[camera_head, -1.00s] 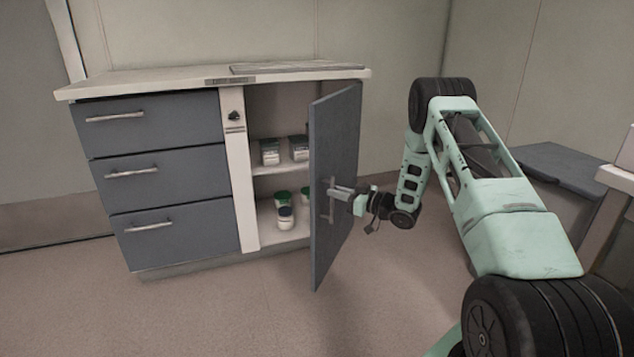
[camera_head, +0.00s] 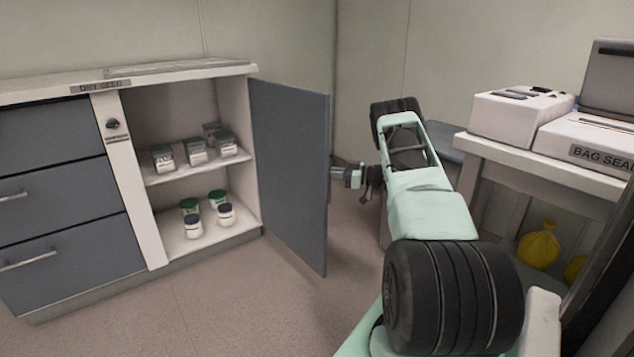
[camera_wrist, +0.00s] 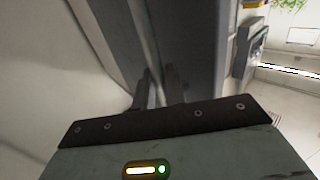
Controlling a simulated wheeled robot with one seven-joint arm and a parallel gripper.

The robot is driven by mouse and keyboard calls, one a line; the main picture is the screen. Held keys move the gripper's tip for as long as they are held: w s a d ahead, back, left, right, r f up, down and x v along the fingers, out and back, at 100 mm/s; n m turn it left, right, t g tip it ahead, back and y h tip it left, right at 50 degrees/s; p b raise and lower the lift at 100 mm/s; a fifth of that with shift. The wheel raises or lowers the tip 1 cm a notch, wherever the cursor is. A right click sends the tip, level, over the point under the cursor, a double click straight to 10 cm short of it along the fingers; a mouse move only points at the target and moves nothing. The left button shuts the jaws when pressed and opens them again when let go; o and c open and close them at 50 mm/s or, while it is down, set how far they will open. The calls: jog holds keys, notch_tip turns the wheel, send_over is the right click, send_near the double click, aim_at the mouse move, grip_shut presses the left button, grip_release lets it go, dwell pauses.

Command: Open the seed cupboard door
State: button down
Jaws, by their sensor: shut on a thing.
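The seed cupboard door (camera_head: 290,175) is a grey panel hinged on the right side of the cupboard (camera_head: 133,190). It stands wide open, swung out to the right, and shows its inner face. My gripper (camera_head: 336,173) is at the door's far side, near its free edge, shut on the door handle. The handle is hidden behind the door in the head view. In the wrist view my gripper's dark fingers (camera_wrist: 160,88) reach toward the grey door (camera_wrist: 192,35); the handle is hard to make out there.
Inside the cupboard are two shelves with several lidded jars (camera_head: 196,150). Grey drawers (camera_head: 55,200) with bar handles are on the left. A white bench (camera_head: 540,165) with a bag sealer (camera_head: 590,140) stands at right, yellow bags (camera_head: 539,246) below. Floor before the cupboard is clear.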

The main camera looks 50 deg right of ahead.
jog(key=shift+w+d+r, duration=0.2)
jog(key=shift+w+d, duration=0.05)
jog(key=shift+d, duration=0.25)
jog(key=shift+w+d+r, duration=0.15)
jog(key=shift+w+d, duration=0.05)
jog(key=shift+d, duration=0.3)
jog(key=c, duration=1.5)
grip_release()
jog(key=shift+c, duration=0.2)
jog(key=shift+s+f, duration=0.1)
jog(key=shift+s, duration=0.15)
jog(key=p+v, duration=0.2)
jog(key=v, duration=1)
